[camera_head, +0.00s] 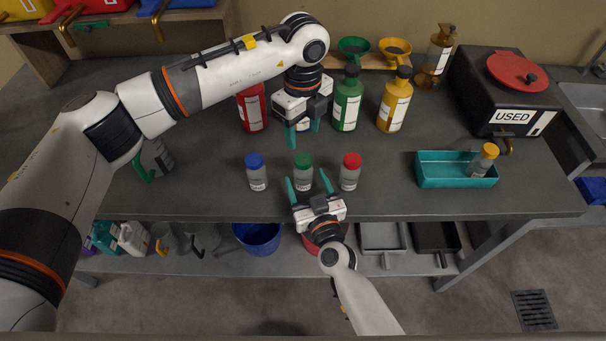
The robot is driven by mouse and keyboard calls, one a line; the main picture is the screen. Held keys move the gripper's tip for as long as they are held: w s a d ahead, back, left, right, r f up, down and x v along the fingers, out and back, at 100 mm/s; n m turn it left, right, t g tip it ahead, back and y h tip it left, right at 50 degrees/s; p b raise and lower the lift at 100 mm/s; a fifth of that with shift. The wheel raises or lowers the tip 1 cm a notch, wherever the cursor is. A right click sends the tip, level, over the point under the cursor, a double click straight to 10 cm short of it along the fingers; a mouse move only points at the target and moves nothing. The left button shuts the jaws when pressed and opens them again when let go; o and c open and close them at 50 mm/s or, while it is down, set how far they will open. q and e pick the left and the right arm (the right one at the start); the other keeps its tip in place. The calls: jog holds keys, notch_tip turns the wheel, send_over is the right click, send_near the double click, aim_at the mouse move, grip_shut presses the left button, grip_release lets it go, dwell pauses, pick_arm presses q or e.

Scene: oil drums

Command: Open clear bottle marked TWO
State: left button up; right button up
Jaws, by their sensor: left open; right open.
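Three small clear bottles stand upright in a row near the bench's front: one with a blue cap (256,172), one with a green cap (303,164) and one with a red cap (349,172). A fourth clear bottle with a yellow cap (481,163) leans in a teal tray (455,181). Their markings are too small to read, so I cannot tell which is TWO. My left gripper (303,130) is open, pointing down above and behind the green-capped bottle. My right gripper (307,178) is open, its fingers on either side of the green-capped bottle; contact is unclear.
Red (252,110), green (347,104) and yellow (394,106) large bottles stand behind the row. A black USED container (510,95) with a red lid is at the right. A grey jug (155,158) stands at the left. The bench is clear between the red-capped bottle and the tray.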

jog(key=shift+x, duration=2.2)
